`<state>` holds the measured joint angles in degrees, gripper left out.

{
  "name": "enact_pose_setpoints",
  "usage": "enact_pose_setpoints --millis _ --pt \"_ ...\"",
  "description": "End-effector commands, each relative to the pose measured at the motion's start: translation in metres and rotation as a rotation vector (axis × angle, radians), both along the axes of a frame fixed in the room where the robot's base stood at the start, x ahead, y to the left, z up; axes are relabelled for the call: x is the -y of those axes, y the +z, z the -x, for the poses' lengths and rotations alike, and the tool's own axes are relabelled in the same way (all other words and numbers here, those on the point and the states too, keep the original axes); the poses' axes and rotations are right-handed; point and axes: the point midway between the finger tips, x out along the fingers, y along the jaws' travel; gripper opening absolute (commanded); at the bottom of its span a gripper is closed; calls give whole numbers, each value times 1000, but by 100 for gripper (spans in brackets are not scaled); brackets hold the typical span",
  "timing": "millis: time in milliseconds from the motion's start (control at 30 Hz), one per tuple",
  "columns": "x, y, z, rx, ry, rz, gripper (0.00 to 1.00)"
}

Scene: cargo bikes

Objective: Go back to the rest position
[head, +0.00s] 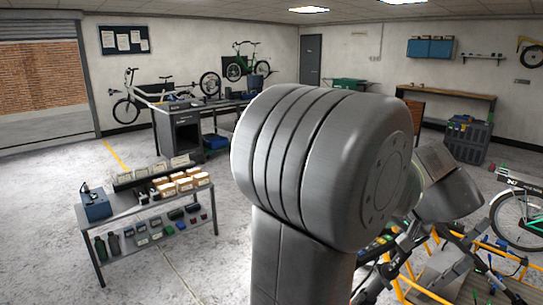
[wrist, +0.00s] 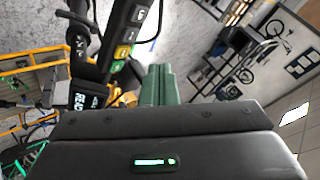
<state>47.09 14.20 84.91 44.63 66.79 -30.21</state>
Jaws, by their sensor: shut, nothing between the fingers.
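In the wrist view, my gripper (wrist: 158,76) shows as two green fingers, side by side and closed together, with nothing between them. A black handheld-looking device (wrist: 124,40) with yellow and green buttons is close to the left of the fingers; I cannot tell whether they touch. A small lit display (wrist: 88,101) is below it. In the head view, my large grey arm fills the middle and hides much of what is behind it; the fingers cannot be made out there.
A grey shelf cart (head: 150,215) with boxes and bottles stands at left. A workbench (head: 205,110) and bikes are at the back. Yellow-railed cargo bike frames (head: 425,290) and a teal bike (head: 520,215) crowd the lower right. Floor between cart and workbench is clear.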

Motion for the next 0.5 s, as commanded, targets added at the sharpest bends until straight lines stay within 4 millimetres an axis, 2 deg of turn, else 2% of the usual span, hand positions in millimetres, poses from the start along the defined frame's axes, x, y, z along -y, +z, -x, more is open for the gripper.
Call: enact_pose_setpoints --millis 33,500 --pt "0 7 0 -1 -1 -2 0" --pt "1 22 0 -1 0 1 0"
